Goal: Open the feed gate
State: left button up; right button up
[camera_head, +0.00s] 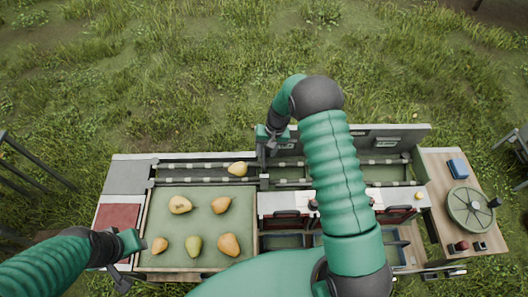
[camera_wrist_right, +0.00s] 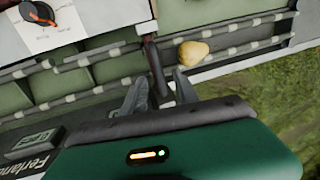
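The feed gate (camera_head: 264,160) appears as a dark upright bar across the channel, right of a yellow pear (camera_head: 238,169) lying in that channel. In the right wrist view the dark gate bar (camera_wrist_right: 154,62) stands beside the same pear (camera_wrist_right: 192,53). My right gripper (camera_head: 271,143) is at the gate's top. Its fingers (camera_wrist_right: 160,92) are apart, with the bar between them; contact cannot be told. My left gripper (camera_head: 122,281) hangs at the station's front left, away from the gate; its finger opening is unclear.
Several pears lie on the green padded tray (camera_head: 209,226). A panel with a dial (camera_wrist_right: 40,14) lies beyond the channel in the wrist view. A round green lid (camera_head: 470,209) and a blue block (camera_head: 458,168) sit on the wooden top at right. My right arm hides part of the station's middle.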

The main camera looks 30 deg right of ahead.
aim_at(264, 158)
jog(key=f, duration=0.2)
jog(key=shift+w+f+p, duration=0.3)
jog(key=shift+f, duration=0.1)
jog(key=shift+s+a+f, duration=0.1)
jog(key=shift+s+a, duration=0.15)
jog(key=shift+s, duration=0.25)
jog(key=shift+w+a+f, duration=0.1)
jog(key=shift+w+a, duration=0.05)
jog(key=shift+w, duration=0.1)
jog(key=c, duration=0.7)
jog(key=shift+d, duration=0.35)
grip_shut()
jog(key=shift+a, duration=0.2)
jog(key=shift+w+d, duration=0.1)
